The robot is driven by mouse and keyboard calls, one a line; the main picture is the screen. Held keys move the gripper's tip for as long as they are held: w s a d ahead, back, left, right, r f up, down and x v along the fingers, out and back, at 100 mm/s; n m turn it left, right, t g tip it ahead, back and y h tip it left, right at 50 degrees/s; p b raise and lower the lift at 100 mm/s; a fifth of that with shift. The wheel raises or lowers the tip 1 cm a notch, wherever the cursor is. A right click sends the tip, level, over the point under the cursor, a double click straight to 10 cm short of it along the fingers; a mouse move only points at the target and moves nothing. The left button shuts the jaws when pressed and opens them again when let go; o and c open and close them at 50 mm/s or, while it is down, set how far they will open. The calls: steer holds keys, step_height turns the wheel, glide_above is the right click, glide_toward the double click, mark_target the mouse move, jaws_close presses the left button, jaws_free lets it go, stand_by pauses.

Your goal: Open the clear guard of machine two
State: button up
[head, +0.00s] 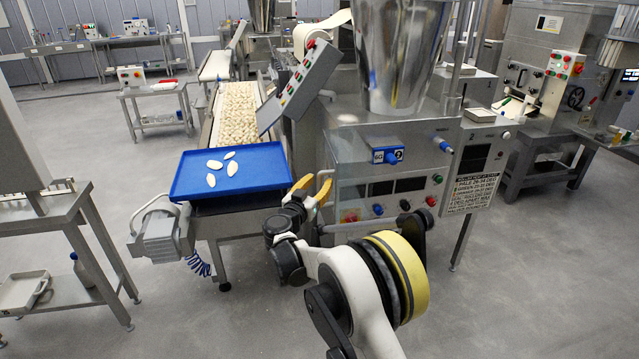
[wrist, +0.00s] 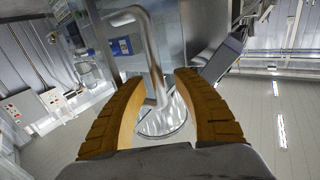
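Machine two appears to be the steel machine (head: 385,165) with a small blue sign (head: 387,155), a knob panel and a tall hopper on top; I cannot read the sign surely. My gripper (head: 312,187) has yellow fingers and is in front of the machine's left side, right of the blue tray. In the wrist view, my gripper (wrist: 160,85) is open, with a gap between its fingers. A bent steel tube (wrist: 155,60) and a round shiny part show through the gap; contact cannot be told.
A blue tray (head: 190,190) with several pale pieces sits at the end of a conveyor (head: 235,115) full of pasta. A tilted button panel (head: 300,88) overhangs the machine's left.

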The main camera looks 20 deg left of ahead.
steer(key=s+a, duration=0.1)
steer(key=s, duration=1.1)
steer(key=shift+w, duration=0.1)
steer(key=w+d+r+g+h, duration=0.15)
steer(key=d+r, duration=0.25)
steer(key=d, duration=0.5)
steer(key=d+r+g+h, duration=0.1)
steer(key=d+r+g, duration=0.25)
steer(key=d, duration=0.65)
steer(key=s+d+r+g, duration=0.1)
steer(key=s+d, duration=0.3)
steer(key=d, duration=0.3)
steer(key=s+d+r+g, duration=0.1)
steer(key=s+d+r, duration=0.15)
steer(key=d, duration=0.45)
steer(key=s+d+g+y, duration=0.2)
steer(key=s+d+g, duration=0.1)
steer(key=s+d, duration=0.75)
steer(key=s+f+y, duration=0.1)
steer(key=s+f, duration=0.1)
steer(key=s, duration=0.6)
steer(key=s+d+f+n+y, duration=0.1)
steer(key=s+f, duration=0.2)
steer(key=s, duration=0.6)
steer(key=shift+s+d+f+g, duration=0.15)
steer(key=shift+d+f+g, duration=0.05)
steer(key=shift+f+g, duration=0.2)
